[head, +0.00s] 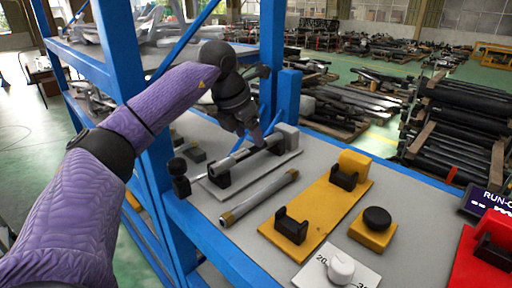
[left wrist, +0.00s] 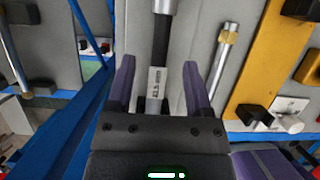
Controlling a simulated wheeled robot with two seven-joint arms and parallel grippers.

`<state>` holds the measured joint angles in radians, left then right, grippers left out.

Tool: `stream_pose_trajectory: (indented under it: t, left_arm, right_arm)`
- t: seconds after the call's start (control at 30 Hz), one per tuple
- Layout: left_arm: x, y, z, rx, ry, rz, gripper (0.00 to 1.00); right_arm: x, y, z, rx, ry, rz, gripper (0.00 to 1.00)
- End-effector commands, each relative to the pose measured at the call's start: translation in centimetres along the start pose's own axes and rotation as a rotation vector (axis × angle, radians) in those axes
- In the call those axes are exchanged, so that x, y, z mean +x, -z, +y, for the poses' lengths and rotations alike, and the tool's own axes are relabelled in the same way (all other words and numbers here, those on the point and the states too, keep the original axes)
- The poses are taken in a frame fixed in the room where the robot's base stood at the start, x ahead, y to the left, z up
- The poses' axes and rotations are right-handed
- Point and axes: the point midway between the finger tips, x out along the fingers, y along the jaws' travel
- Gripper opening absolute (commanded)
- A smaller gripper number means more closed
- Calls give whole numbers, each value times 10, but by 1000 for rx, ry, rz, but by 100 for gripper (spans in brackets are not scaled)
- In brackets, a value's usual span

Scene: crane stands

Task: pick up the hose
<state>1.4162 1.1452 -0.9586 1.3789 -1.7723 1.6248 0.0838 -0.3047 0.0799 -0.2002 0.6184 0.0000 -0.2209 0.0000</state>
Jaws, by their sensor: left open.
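A grey hose (head: 260,198) with brass-coloured ends lies on the grey bench top (head: 410,205), between a grey stand and a yellow stand. It also shows in the left wrist view (left wrist: 222,60), right of my fingers and apart from them. My left gripper (head: 256,138) is over the grey stand (head: 216,190), pointing down. In the left wrist view its two purple fingers (left wrist: 159,80) are open, on either side of a light, labelled part of the bar on that stand. No contact is visible. My right gripper is not in view.
The yellow stand (head: 325,200) has two black cradles, both empty. A yellow block with a black knob (head: 376,220), a white dial plate (head: 322,268) and a red stand (head: 480,265) are to the right. A blue rack post (head: 122,50) stands close beside my left arm.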

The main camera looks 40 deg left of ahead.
Motion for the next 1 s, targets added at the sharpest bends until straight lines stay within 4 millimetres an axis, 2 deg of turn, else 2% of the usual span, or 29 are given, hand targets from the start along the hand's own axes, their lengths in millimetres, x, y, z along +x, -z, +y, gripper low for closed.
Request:
stream_pose_trajectory:
  t: [0.1, 0.2, 0.4, 0.7, 1.0]
  left_arm:
    - [21, 3, -1, 0, 1, 4, 66]
    - [31, 2, -1, 0, 0, 1, 66]
    - [33, 3, -1, 0, 0, 0, 66]
    - [32, 2, -1, 0, 0, 0, 2]
    - [32, 2, -1, 0, 0, -2, 0]
  right_arm:
    - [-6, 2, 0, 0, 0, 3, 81]
    - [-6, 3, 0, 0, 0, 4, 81]
    - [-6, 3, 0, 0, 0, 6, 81]
    - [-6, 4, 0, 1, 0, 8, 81]
    - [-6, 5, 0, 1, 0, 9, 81]
